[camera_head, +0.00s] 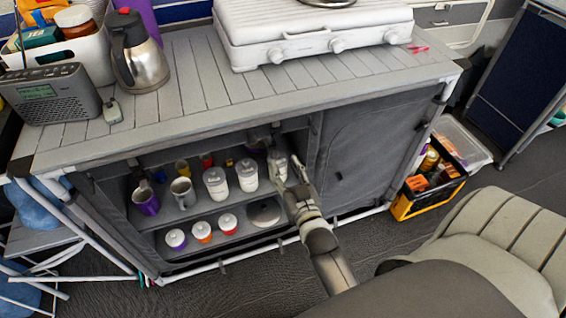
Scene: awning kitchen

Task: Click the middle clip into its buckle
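The grey awning kitchen cabinet (105,160) stands with its left compartment open and its right compartment covered by a dark fabric panel (365,150). My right arm reaches in from the bottom. My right gripper (277,150) is at the top edge of the open compartment, close to a small dark fitting (276,130) under the worktop. I cannot tell whether they touch, whether the fitting is a clip or buckle, or whether the fingers are closed. Small dark tabs (222,266) show along the lower front rail. The middle clip and its buckle cannot be clearly identified. My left gripper is not in view.
The shelves hold a purple mug (146,201), a grey mug (183,193) and several jars (216,183). A kettle (137,55), radio (50,93) and white stove (310,33) stand on the worktop. A crate (428,196) stands right; a chair (490,235) occupies the lower right.

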